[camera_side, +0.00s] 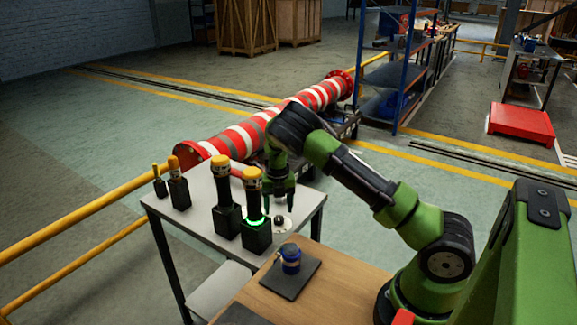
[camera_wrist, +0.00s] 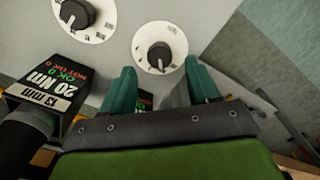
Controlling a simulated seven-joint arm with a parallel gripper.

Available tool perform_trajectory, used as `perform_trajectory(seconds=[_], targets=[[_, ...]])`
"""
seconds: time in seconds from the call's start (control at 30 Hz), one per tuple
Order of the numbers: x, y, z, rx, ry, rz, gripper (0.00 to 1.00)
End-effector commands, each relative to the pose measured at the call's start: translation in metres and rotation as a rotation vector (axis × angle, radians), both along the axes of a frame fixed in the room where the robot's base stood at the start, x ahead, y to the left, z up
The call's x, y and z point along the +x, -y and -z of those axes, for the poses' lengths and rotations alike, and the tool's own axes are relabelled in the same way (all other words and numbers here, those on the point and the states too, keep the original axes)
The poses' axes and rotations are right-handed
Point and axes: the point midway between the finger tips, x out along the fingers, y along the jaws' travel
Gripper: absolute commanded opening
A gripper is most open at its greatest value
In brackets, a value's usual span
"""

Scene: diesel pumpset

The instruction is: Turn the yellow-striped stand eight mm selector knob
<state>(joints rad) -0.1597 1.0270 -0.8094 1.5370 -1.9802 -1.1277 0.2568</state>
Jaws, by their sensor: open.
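In the wrist view, a white dial with a black selector knob (camera_wrist: 160,57) lies just beyond my gripper (camera_wrist: 160,66), roughly centred between its two green fingers. The fingers are apart and hold nothing. A second dial with a black knob (camera_wrist: 75,14) is at the upper left. In the side view, my gripper (camera_side: 281,206) points down above a dial with a dark knob (camera_side: 280,220), beside a black stand (camera_side: 257,236) with a glowing green ring and a yellow-topped tool. I cannot read an eight mm label or tell which dial belongs to which stand.
A black stand (camera_wrist: 48,88) labelled 20 Nm and 13 mm is close on the left. Another yellow-topped stand (camera_side: 227,220) and two smaller tools (camera_side: 178,192) stand on the grey table (camera_side: 195,230). A blue jar (camera_side: 290,259) sits on a dark pad in front.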

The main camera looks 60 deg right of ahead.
Motion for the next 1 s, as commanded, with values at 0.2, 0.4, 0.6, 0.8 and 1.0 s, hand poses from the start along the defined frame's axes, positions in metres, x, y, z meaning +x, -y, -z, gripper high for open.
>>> perform_trajectory(seconds=[0.2,0.4,0.6,0.8,1.0], targets=[[0.000,0.000,0.031,0.000,0.000,0.001,0.60],[0.000,0.000,0.040,0.000,0.001,0.000,0.60],[0.000,0.000,0.040,0.001,0.002,0.000,0.60],[0.000,0.000,0.040,0.000,0.001,0.000,0.34],[0.000,0.000,0.040,0.000,0.001,0.000,0.04]])
